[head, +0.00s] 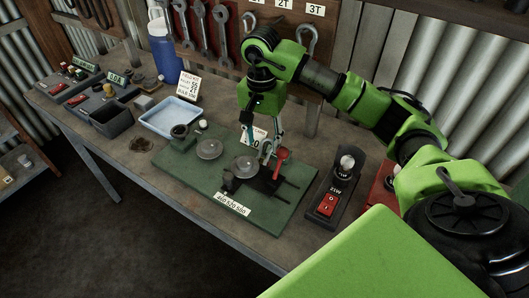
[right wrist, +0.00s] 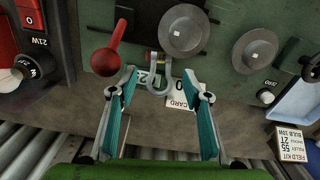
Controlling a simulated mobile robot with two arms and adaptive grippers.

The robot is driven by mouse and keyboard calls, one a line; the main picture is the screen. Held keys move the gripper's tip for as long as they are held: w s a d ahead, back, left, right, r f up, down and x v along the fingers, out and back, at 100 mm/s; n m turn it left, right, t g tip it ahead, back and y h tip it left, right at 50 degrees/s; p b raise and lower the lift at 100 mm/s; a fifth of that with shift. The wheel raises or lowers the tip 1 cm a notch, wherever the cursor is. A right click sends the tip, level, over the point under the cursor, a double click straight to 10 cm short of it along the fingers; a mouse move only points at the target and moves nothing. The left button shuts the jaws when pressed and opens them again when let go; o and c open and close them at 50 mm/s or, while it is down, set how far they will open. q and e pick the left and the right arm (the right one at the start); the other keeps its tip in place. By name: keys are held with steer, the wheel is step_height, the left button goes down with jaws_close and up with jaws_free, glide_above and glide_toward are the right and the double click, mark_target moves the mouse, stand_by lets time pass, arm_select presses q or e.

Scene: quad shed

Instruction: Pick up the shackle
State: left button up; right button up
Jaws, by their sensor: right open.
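A grey metal shackle (right wrist: 159,76) lies by the back edge of the green board, next to a red-knobbed lever; in the head view the shackle (head: 266,149) is partly hidden by my fingers. My right gripper (head: 265,138) points down over it. In the right wrist view the gripper (right wrist: 160,92) is open, with teal-padded fingers on either side of the shackle. The shackle is between the fingertips and not gripped; I cannot tell the remaining height. My left gripper is out of view.
The green board (head: 178,165) carries round metal discs (head: 209,148) and the red-knobbed lever (head: 281,154). A black switch box (head: 327,205) stands right of it, a blue-white tray (head: 158,122) behind left. More shackles (head: 307,42) hang on the wall board. Bare bench lies in front left.

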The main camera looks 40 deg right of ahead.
mark_target(264, 158)
steer(key=shift+f, duration=0.5)
step_height(264, 158, down, 4)
steer(key=shift+f+p, duration=0.15)
steer(key=shift+p, duration=1.1)
steer(key=shift+f, duration=0.35)
steer(key=c, duration=0.9)
